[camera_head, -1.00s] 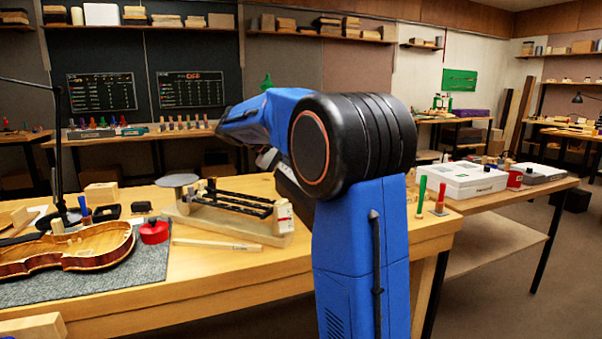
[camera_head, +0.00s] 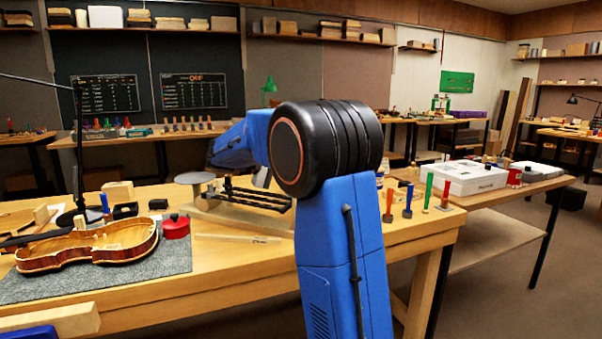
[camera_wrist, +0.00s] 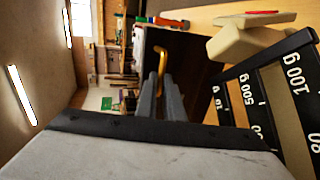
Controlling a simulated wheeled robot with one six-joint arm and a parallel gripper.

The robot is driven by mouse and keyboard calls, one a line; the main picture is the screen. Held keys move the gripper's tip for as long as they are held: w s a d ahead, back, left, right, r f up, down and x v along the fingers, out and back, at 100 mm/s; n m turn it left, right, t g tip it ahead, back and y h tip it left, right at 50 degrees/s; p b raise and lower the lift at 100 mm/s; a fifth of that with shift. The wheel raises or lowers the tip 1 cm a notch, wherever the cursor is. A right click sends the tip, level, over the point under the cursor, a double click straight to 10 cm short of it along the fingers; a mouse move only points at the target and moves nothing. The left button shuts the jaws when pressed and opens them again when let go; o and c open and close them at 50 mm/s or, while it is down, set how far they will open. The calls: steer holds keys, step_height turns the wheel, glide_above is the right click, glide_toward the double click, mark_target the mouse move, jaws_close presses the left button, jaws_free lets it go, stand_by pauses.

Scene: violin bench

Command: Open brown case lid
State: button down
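A dark brown, flat-sided object (camera_wrist: 195,52) fills the upper middle of the wrist view and looks like the brown case. A gold hooked handle (camera_wrist: 163,58) stands against it. My gripper (camera_wrist: 161,78) points at this handle, with its two dark fingers close together around the handle's lower end. Whether they touch or pinch it I cannot tell. I cannot make out a lid seam or any opening. In the head view, my blue arm hides the case and my gripper.
A black rack marked with gram weights (camera_wrist: 270,85) stands close to my gripper at the right of the wrist view. In the head view, a violin body (camera_head: 90,247) lies on a grey mat (camera_head: 150,277). Several coloured tools (camera_head: 427,190) stand at the bench's right end.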

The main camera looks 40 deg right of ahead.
steer(key=shift+w+a+f, duration=0.15)
steer(key=shift+a+f, duration=0.1)
steer(key=shift+f, duration=0.4)
steer(key=c, duration=1.9)
jaws_free()
steer(key=shift+w, duration=0.1)
steer(key=shift+a, duration=0.1)
steer(key=shift+r, duration=0.3)
steer(key=v, duration=1.7)
steer(key=shift+a+f, duration=0.1)
steer(key=shift+a, duration=0.05)
